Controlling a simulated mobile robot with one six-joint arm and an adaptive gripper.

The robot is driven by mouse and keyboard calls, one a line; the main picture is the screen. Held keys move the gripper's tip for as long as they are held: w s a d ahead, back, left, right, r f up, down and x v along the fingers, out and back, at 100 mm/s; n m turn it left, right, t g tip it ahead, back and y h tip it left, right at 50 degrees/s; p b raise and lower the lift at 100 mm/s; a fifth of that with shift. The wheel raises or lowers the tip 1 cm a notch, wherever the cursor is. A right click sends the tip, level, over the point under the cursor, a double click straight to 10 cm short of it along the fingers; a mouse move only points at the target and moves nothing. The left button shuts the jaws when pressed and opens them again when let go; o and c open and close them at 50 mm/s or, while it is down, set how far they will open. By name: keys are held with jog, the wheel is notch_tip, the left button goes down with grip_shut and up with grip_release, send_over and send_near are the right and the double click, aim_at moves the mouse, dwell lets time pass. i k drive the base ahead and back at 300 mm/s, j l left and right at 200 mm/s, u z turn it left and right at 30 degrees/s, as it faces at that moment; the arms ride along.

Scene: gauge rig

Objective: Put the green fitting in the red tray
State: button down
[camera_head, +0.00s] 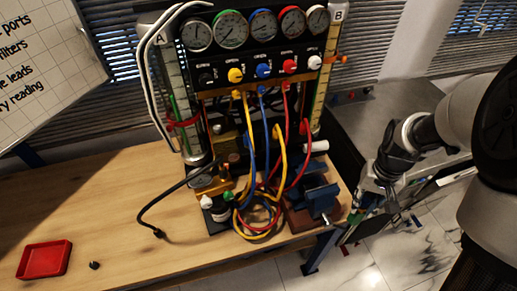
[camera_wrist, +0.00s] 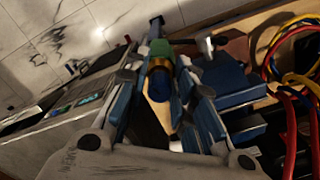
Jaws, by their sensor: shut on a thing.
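My gripper (camera_head: 354,222) hangs beyond the right end of the wooden table, pointing down beside the blue vise. In the wrist view, my gripper (camera_wrist: 160,62) is shut on the green fitting (camera_wrist: 160,47), whose green end shows between the fingertips. The fitting is small and partly hidden by the fingers; in the head view only a small green patch shows there. The red tray (camera_head: 45,260) lies at the table's front left, empty, far from my gripper.
The gauge rig (camera_head: 255,55) stands mid-table with coloured hoses (camera_head: 262,215) looping in front. The blue vise (camera_head: 318,200) is at the table's right end, near my gripper. A small black piece (camera_head: 94,265) lies beside the tray. The table's left middle is mostly clear.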

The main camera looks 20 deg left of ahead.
aim_at(47, 261)
jog(key=k+j+u, duration=0.1)
jog(key=k+u, duration=0.35)
jog(key=k, duration=0.15)
jog(key=u, duration=1.65)
jog(key=i+j+u, duration=0.15)
jog(key=i+u, duration=0.25)
jog(key=i, duration=0.15)
jog(key=i+u, duration=0.45)
jog(key=i, duration=0.75)
